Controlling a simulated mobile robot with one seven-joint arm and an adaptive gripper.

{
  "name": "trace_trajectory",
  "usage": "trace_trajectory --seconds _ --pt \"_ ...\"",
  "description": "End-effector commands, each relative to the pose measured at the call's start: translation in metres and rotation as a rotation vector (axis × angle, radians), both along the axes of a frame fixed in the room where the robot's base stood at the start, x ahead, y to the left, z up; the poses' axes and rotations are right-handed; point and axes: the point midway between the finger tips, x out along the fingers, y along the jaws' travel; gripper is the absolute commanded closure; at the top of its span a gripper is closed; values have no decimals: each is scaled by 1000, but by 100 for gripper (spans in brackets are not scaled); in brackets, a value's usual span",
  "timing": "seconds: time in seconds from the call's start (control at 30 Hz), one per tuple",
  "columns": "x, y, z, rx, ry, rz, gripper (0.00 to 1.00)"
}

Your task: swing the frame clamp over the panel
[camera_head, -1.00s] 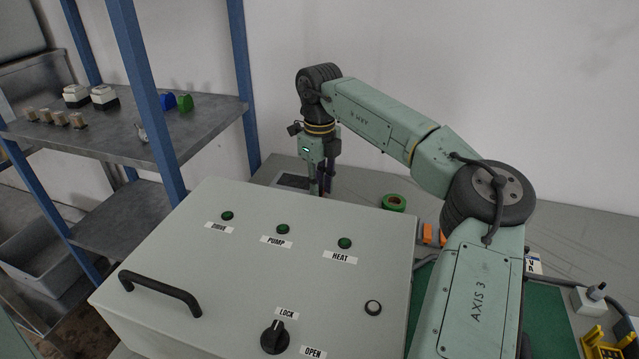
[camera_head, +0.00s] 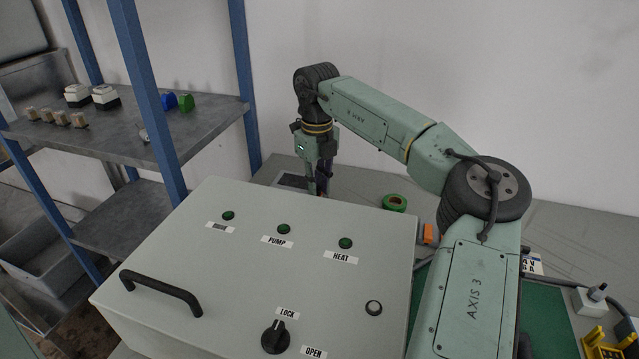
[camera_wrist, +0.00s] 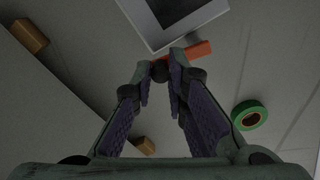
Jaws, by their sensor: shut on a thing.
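In the wrist view a dark panel (camera_wrist: 176,10) sits inside a pale grey frame (camera_wrist: 158,44) at the top edge. An orange-red bar (camera_wrist: 198,50), apparently the frame clamp, lies along the frame's near edge. A round black knob (camera_wrist: 160,71) is at its left end. My gripper (camera_wrist: 161,72) is shut on this knob, with a purple-padded finger on either side. In the head view my gripper (camera_head: 318,190) points down behind the grey cabinet, and the dark panel (camera_head: 292,181) is just left of it. The cabinet's back edge hides the clamp's lower part.
The grey control cabinet (camera_head: 250,255) with a black handle (camera_head: 160,292) fills the foreground. A green tape roll (camera_head: 395,202) lies right of my gripper. A blue-post shelf (camera_head: 130,135) stands left. Wooden blocks (camera_wrist: 30,36) (camera_wrist: 145,145) show in the wrist view.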

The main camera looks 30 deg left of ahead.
Motion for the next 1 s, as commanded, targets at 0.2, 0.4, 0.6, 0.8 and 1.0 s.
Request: trace_trajectory --seconds 0.2,0.4,0.6,0.8,1.0 --pt "1 8 1 0 -2 -193 100" --pt "3 16 1 1 -3 -386 100" --pt "6 24 2 0 -2 -576 100" --pt "11 30 2 1 -2 -766 100" --pt "16 36 2 2 -3 -951 100"
